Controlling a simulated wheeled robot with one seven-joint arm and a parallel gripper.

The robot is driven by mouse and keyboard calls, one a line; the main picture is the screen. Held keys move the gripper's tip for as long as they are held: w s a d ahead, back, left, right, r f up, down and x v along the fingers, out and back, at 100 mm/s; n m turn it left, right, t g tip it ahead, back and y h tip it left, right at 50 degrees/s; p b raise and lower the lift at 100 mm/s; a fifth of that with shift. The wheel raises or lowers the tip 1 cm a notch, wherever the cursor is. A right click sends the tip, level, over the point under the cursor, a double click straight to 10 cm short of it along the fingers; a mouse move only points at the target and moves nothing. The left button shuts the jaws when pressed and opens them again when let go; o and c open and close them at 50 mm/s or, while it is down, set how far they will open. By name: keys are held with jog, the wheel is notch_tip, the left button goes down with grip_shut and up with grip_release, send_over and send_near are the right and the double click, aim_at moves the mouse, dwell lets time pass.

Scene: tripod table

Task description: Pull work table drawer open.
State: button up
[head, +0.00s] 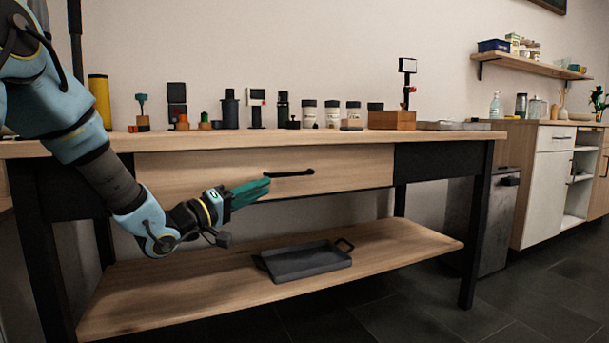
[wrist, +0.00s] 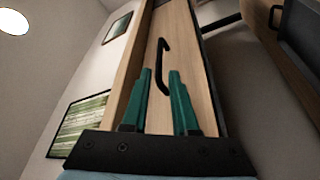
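The work table (head: 440,138) has a wide light-wood drawer (head: 220,172) under its top, with a black bar handle (head: 289,173) at its middle. The drawer front looks flush with the table frame. My gripper (head: 268,186) has green fingers and is in front of the drawer, just left of and slightly below the handle in the head view. In the wrist view the two fingers (wrist: 160,75) stand apart with nothing between them. The handle (wrist: 162,66) shows beyond the fingertips, and I cannot tell the exact gap to it.
A dark tray (head: 305,262) lies on the lower shelf (head: 190,290). Several jars, tools and a wooden box (head: 391,120) stand along the tabletop's back. A dark bin (head: 495,220) and a cabinet (head: 548,190) are at the right.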

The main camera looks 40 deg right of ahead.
aim_at(293, 174)
jog(key=b+x, duration=0.3)
jog(key=x, duration=0.6)
jog(key=shift+d+f, duration=0.1)
jog(key=shift+d, duration=0.05)
jog(key=shift+b+x, duration=0.35)
jog(key=shift+x, duration=0.4)
jog(key=shift+c, duration=0.2)
grip_shut()
dwell(0.4)
